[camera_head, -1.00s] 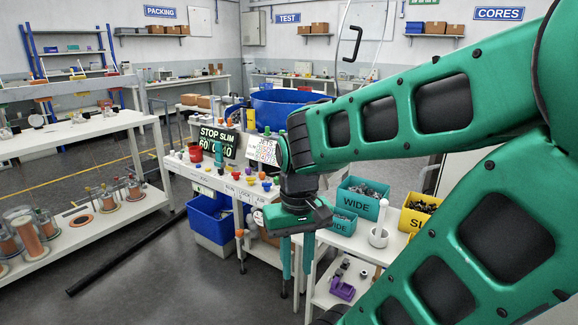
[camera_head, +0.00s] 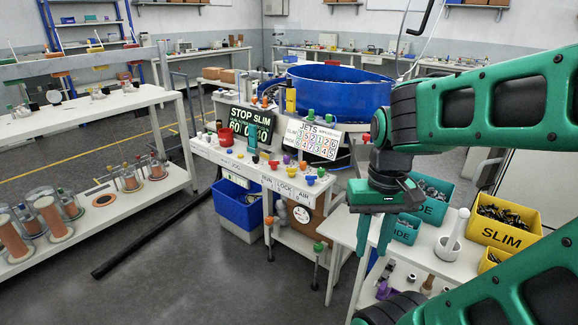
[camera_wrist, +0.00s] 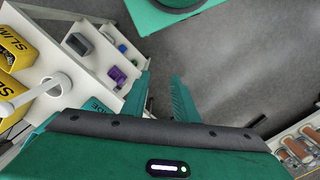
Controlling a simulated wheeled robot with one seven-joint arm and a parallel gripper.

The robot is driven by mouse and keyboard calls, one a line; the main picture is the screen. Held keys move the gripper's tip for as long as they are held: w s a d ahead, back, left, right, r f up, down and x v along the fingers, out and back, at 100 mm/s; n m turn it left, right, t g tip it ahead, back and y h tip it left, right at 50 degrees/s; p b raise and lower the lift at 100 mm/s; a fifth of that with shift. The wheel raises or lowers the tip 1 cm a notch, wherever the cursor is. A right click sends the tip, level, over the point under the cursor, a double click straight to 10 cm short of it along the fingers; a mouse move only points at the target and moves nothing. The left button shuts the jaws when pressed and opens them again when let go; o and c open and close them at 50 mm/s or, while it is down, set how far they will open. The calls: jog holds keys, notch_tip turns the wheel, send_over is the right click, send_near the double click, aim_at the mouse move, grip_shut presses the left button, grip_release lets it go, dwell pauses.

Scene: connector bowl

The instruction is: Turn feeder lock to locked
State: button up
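The feeder bench (camera_head: 255,172) carries a blue round bowl (camera_head: 340,92) at its back. Its front edge has small labels, one reading LOCK (camera_head: 285,188) beside RUN. My gripper (camera_head: 375,240) hangs to the right of the bench, fingers down and apart from the knobs. In the wrist view my gripper (camera_wrist: 160,95) is open, with nothing between its fingers.
A dark STOP SLIM sign (camera_head: 250,125) and a white JETS card (camera_head: 312,138) stand on the bench. A side table at right holds a yellow SLIM bin (camera_head: 503,225), teal bins and a white mortar (camera_head: 447,248). A blue bin (camera_head: 238,208) sits under the bench.

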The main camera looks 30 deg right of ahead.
jog(key=w+d+r+n, duration=0.3)
jog(key=w+r+n, duration=0.1)
jog(key=w, duration=0.7)
jog(key=w+d+r+n, duration=0.3)
jog(key=w+r+n, duration=0.1)
jog(key=w, duration=0.7)
jog(key=n, duration=1.1)
send_over(292, 172)
notch_tip(292, 172, down, 3)
jog(key=f, duration=1)
jog(key=shift+w+f, duration=0.2)
